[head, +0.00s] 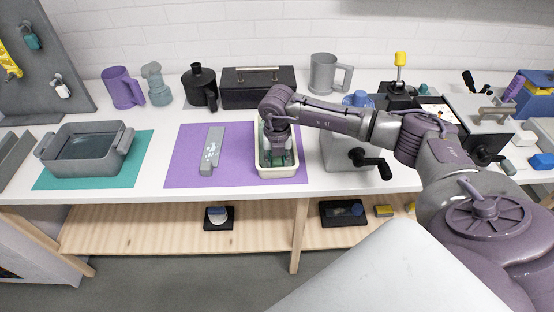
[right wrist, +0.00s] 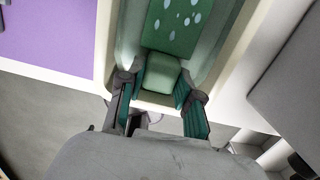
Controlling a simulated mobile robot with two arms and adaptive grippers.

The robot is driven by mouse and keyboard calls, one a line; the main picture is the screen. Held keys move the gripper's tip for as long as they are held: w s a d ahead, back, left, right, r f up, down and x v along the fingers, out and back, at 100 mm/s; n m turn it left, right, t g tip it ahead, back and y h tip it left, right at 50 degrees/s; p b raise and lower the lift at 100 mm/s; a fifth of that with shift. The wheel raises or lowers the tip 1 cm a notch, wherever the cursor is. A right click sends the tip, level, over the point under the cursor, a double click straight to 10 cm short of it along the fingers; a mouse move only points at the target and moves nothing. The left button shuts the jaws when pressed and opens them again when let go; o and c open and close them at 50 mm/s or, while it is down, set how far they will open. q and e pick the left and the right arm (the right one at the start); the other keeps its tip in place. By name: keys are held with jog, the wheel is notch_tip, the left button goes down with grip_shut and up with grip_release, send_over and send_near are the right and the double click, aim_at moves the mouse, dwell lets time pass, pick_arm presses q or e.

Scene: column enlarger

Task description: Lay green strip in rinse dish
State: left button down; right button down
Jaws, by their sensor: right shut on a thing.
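The green strip (right wrist: 172,25) has pale blue spots and a plain tab at its near end. It lies lengthwise within the walls of the cream rinse dish (head: 277,173), whose pale rim also shows in the right wrist view (right wrist: 240,50). My right gripper (head: 279,152) points down into the dish. In the right wrist view its teal finger pads (right wrist: 160,88) are shut on the strip's tab. Whether the strip touches the dish floor is hard to tell. In the head view the gripper hides most of the strip. My left gripper is out of view.
The dish stands on a purple mat (head: 184,172). A grey spotted strip (head: 212,150) lies left of it. A grey basin (head: 85,155) stands on a teal mat. A grey box with a black crank (head: 370,162) is close right. Jugs and a black case (head: 258,95) line the back.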

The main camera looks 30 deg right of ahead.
jog(key=shift+f+b, duration=0.4)
jog(key=shift+b, duration=0.05)
dwell(0.9)
jog(key=c, duration=0.7)
grip_release()
jog(key=shift+r, duration=0.2)
jog(key=shift+s+a+r+p, duration=0.1)
jog(key=shift+s+r+p, duration=0.05)
jog(key=shift+r+p, duration=1.55)
jog(key=shift+s+a+r+p, duration=0.1)
jog(key=shift+r+p, duration=0.95)
jog(key=shift+r, duration=1.1)
jog(key=r, duration=1.2)
jog(key=shift+s+a, duration=0.15)
jog(key=shift+s, duration=0.25)
